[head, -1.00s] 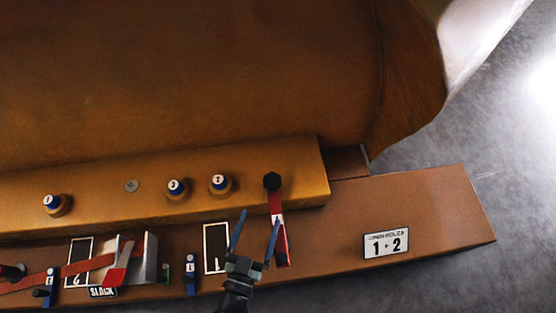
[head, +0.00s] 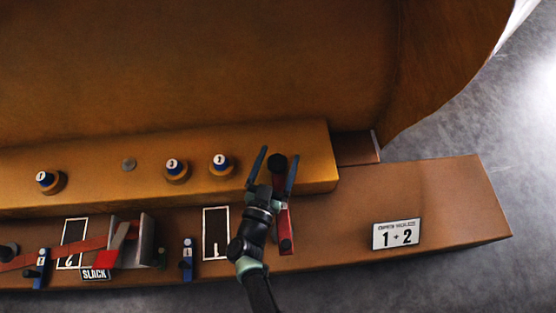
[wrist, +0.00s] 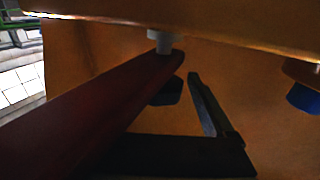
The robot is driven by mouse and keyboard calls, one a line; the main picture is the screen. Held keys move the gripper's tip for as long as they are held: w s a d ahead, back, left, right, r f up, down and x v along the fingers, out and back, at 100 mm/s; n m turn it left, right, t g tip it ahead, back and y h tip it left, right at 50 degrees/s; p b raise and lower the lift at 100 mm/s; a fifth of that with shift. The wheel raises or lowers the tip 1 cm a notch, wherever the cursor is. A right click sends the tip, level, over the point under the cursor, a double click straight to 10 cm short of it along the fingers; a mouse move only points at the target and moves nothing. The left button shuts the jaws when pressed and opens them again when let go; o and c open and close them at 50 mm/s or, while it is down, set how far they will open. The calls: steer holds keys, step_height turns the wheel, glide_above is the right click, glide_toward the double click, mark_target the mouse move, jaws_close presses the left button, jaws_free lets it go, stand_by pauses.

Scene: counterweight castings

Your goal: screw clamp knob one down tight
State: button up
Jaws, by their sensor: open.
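A black knob (head: 277,165) stands at the top end of a red arm (head: 284,230), at the right end of the brown ledge. I see no number on it, so I cannot tell that it is knob one. My gripper (head: 278,153) is open, its blue fingers on either side of the knob in the head view; contact cannot be told. In the wrist view the dark knob (wrist: 165,92) shows below a pale post (wrist: 160,42), left of one finger. The red arm (wrist: 90,118) fills the left there and seems to hide the other finger.
Blue-topped knobs marked 1 (head: 46,182), 3 (head: 176,169) and 2 (head: 221,164) stand along the ledge (head: 110,192). A metal bracket (head: 146,240) with a red strap is at lower left.

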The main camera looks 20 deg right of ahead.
steer(key=c, duration=1.3)
steer(key=shift+c, duration=0.2)
steer(key=shift+m+g+h, duration=1.1)
steer(key=shift+h, duration=0.2)
steer(key=m+g+h, duration=0.2)
steer(key=shift+f+g+b, duration=0.15)
steer(key=shift+g+b, duration=0.25)
steer(key=m+g+h+b, duration=0.1)
steer(key=m+g+b, duration=0.1)
steer(key=shift+s+g+h, duration=0.15)
steer(key=shift+g+h, duration=0.15)
steer(key=shift+g, duration=0.1)
steer(key=shift+d+m+g+h+b, duration=0.1)
steer(key=shift+m+g+h+b, duration=0.2)
steer(key=shift+m+g+b, duration=0.3)
steer(key=shift+s+g, duration=0.1)
steer(key=shift+g, duration=0.3)
